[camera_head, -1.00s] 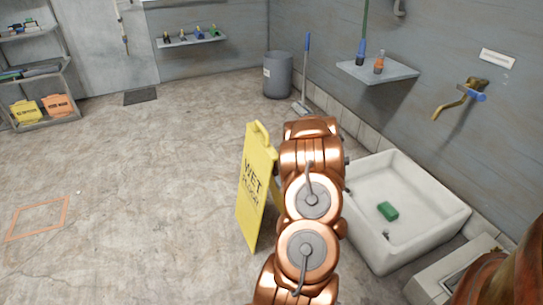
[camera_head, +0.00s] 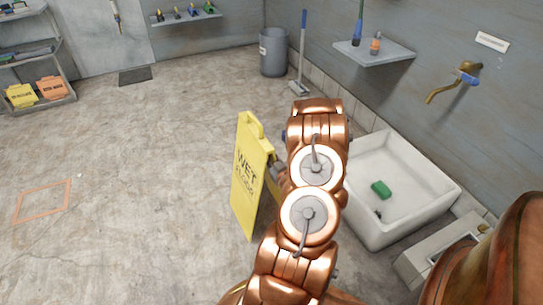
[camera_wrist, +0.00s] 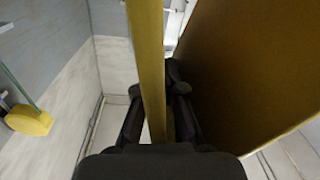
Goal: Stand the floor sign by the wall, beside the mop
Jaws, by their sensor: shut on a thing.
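The yellow floor sign (camera_head: 249,177) with "WET FLOOR" lettering stands roughly upright, left of my arm, in the middle of the floor. I cannot tell whether its bottom touches the floor. My gripper (camera_wrist: 157,112) is shut on a narrow yellow edge of the sign (camera_wrist: 146,60), seen in the wrist view; a broad sign panel fills the right there. In the head view my arm mostly hides the gripper, beside the sign's right edge. The mop (camera_head: 303,52), with a pale handle and blue top, leans by the right wall, its head on the floor, apart from the sign.
A grey bin (camera_head: 273,51) stands left of the mop. A shelf rack (camera_head: 73,75) is far left. The left floor is open.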

